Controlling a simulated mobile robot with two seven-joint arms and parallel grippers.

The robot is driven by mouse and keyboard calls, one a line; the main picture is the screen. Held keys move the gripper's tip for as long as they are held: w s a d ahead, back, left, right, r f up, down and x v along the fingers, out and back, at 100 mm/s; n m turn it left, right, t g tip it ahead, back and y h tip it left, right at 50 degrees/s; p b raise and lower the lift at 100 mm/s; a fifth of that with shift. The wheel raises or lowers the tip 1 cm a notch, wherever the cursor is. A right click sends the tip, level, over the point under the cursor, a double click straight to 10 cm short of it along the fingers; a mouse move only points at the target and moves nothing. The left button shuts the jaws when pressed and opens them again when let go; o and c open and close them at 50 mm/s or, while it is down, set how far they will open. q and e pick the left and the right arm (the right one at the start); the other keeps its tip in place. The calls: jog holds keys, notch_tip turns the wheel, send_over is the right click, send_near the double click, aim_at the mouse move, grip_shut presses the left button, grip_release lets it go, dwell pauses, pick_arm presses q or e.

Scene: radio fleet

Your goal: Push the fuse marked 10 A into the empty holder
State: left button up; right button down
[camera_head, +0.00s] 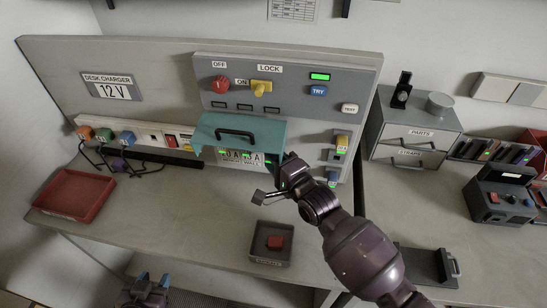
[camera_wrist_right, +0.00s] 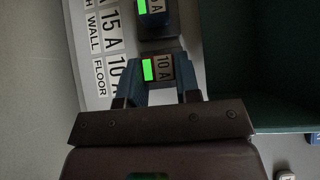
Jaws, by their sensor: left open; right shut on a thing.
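In the right wrist view, the fuse marked 10 A (camera_wrist_right: 160,72), with a green patch, is between the blue fingertips of my right gripper (camera_wrist_right: 158,82), which is shut on it. It lies beside a printed 10 A label on the white label plate (camera_wrist_right: 112,40). I cannot tell how deep it sits in a holder. A fuse with a green patch (camera_wrist_right: 152,10) is beside the 15 A label. In the head view, my right gripper (camera_head: 285,168) is at the right end of the teal cover (camera_head: 270,135), hiding the fuse. My left gripper (camera_head: 150,285) is open and empty at the bottom.
The teal cover, with a black handle (camera_head: 235,133), overhangs the fuse row. A dark tray (camera_head: 270,260) with a red block stands in front; a red tray (camera_head: 75,192) is at left. Bench between them is clear. A drawer cabinet (camera_head: 415,135) stands at right.

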jog(key=shift+w+d, duration=0.15)
jog(key=shift+w, duration=0.5)
dwell(2.0)
jog(key=c, duration=0.8)
grip_release()
jog(key=shift+o, duration=0.2)
jog(key=v, duration=1)
jog(key=shift+s+d, duration=0.3)
